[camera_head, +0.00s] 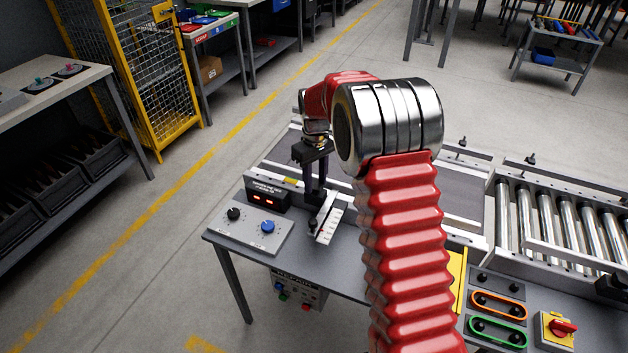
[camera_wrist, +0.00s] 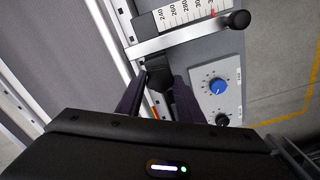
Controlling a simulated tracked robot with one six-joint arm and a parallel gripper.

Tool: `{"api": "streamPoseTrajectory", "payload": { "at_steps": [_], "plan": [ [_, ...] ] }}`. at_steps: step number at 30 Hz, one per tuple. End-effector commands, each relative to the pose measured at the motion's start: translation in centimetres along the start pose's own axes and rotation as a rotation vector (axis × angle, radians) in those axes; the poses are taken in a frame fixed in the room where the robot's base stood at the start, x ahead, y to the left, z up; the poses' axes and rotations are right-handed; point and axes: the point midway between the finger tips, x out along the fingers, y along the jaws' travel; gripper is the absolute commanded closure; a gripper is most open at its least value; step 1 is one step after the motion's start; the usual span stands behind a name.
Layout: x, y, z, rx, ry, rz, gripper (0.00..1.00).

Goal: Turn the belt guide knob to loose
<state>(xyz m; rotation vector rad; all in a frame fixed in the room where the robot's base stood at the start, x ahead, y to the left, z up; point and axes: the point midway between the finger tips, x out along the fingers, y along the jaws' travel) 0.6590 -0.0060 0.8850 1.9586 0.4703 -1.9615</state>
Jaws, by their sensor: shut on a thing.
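My gripper (camera_head: 316,192) points down over the near edge of the conveyor, beside a white ruler scale (camera_head: 330,222). In the wrist view my gripper (camera_wrist: 160,90) has its two dark fingers closed on a black knob (camera_wrist: 160,74), which I take for the belt guide knob. The knob sits beside a pale metal guide bar (camera_wrist: 185,40) that crosses the scale. In the head view the fingers hide the knob. Its turn position and any loose or tight marking cannot be read. Another black knob (camera_wrist: 237,19) is at the bar's outer end.
A grey panel (camera_head: 247,235) with a black dial (camera_head: 234,214) and a blue dial (camera_head: 267,227) lies left of my gripper. A black display box (camera_head: 266,198) with red digits stands close by. The roller conveyor (camera_head: 560,215) and red switch (camera_head: 562,327) are at the right.

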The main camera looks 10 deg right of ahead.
Motion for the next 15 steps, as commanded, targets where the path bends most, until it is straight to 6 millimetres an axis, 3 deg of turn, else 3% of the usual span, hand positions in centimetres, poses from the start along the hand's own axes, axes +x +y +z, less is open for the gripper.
{"api": "streamPoseTrajectory", "payload": {
  "at_steps": [8,9,15],
  "plan": [
    [-0.41,0.23,-0.41,0.001,0.014,0.007,0.89],
    [-0.42,0.23,-0.4,0.001,0.014,0.007,0.64],
    [-0.23,0.15,-0.22,0.002,0.008,0.004,0.5]
  ]
}}
